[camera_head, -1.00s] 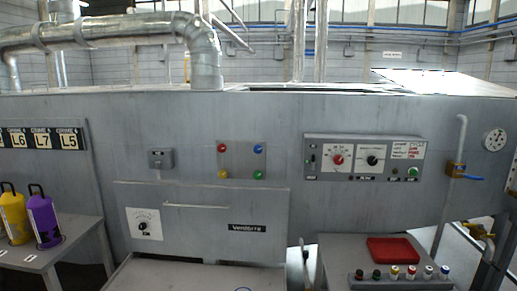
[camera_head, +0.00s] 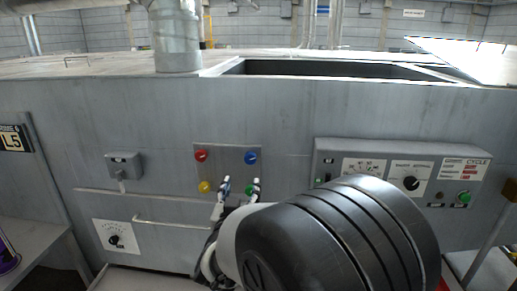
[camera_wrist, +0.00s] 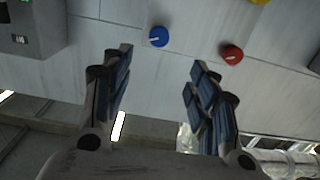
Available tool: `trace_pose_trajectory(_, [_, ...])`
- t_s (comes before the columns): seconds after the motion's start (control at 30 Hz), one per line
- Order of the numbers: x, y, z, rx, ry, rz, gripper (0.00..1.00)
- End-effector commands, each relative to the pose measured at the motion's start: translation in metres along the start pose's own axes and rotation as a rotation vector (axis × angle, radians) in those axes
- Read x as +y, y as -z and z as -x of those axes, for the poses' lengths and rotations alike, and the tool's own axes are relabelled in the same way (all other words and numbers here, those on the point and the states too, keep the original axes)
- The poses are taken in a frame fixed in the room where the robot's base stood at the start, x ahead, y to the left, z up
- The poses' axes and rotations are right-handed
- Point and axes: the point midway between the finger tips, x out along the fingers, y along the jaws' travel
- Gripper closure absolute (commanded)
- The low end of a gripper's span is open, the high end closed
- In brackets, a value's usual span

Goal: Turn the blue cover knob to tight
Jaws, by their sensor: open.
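The blue cover knob (camera_head: 250,157) is at the upper right of the four-knob plate (camera_head: 228,157) on the grey machine front. In the wrist view the blue knob (camera_wrist: 159,37) shows a white pointer line lying nearly level, slightly tilted. My gripper (camera_head: 240,188) is open and empty, in front of the plate's lower edge, below the blue knob in the head view. In the wrist view its two blue-padded fingers (camera_wrist: 161,60) spread on either side, with the blue knob beyond their tips, apart from them. Any tightness marking is too small to read.
The red knob (camera_head: 201,155) sits left of the blue one, with the yellow knob (camera_head: 204,187) below it. The green knob (camera_head: 250,190) is partly hidden by my gripper. A grey box (camera_head: 124,165) is at left and a control panel (camera_head: 410,172) at right.

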Motion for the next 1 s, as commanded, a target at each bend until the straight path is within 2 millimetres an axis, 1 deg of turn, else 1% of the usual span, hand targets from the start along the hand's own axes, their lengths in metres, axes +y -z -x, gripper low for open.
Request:
trace_pose_trajectory(0.07, [-0.001, -0.001, -0.003, 0.009, -0.009, 0.004, 0.46])
trace_pose_trajectory(0.17, [0.000, -0.001, -0.013, 0.012, -0.011, 0.004, 0.46])
trace_pose_trajectory(0.27, [0.001, -0.001, -0.030, 0.012, -0.013, 0.002, 0.46])
trace_pose_trajectory(0.7, [0.002, 0.000, -0.126, 0.011, -0.010, 0.002, 0.46])
trace_pose_trajectory(0.83, [0.002, 0.000, -0.149, 0.011, -0.009, 0.002, 0.46])
trace_pose_trajectory(1.0, [0.002, 0.001, -0.167, 0.010, -0.008, 0.002, 0.46])
